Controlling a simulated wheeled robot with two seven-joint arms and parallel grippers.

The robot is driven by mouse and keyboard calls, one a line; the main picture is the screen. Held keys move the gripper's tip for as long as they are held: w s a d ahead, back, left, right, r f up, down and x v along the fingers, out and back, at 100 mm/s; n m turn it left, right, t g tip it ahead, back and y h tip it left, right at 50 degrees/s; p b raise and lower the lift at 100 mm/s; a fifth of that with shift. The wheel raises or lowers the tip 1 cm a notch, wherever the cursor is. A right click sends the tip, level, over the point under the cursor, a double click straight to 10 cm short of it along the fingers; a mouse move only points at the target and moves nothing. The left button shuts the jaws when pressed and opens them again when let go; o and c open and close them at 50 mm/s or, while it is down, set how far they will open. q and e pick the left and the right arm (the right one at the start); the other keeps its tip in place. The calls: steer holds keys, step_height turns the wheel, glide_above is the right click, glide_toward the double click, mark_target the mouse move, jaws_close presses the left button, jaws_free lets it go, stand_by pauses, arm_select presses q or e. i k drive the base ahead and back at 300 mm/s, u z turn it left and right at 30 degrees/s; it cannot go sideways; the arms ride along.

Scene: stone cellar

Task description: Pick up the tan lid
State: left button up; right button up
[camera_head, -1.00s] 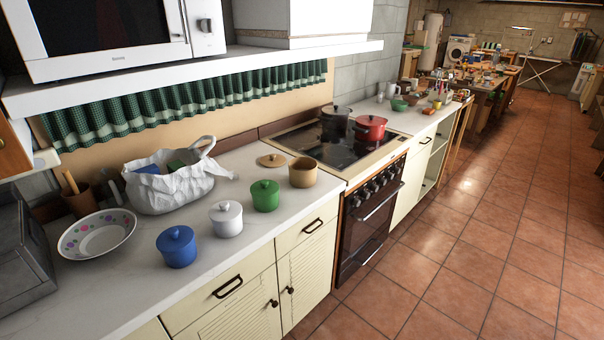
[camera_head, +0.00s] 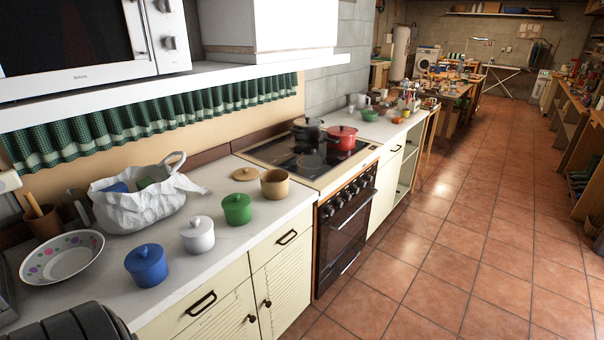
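The tan lid (camera_head: 244,174) is a round flat disc with a small knob. It lies on the white counter (camera_head: 232,214), behind the open tan pot (camera_head: 275,184) and close to the stove's left edge. The tan pot stands uncovered. A dark rounded part of mine shows at the bottom left corner. Neither gripper is in view.
A crumpled white bag (camera_head: 141,202) stands left of the lid. A patterned bowl (camera_head: 61,257) and a utensil holder (camera_head: 43,223) are further left. The stove (camera_head: 306,163) bears a black pot (camera_head: 307,130) and a red pot (camera_head: 341,138). A white shelf (camera_head: 250,66) overhangs the counter.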

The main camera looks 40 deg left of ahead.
mark_target(244, 174)
steer(key=z, duration=0.05)
steer(key=i, duration=3.4)
steer(key=u, duration=2.35)
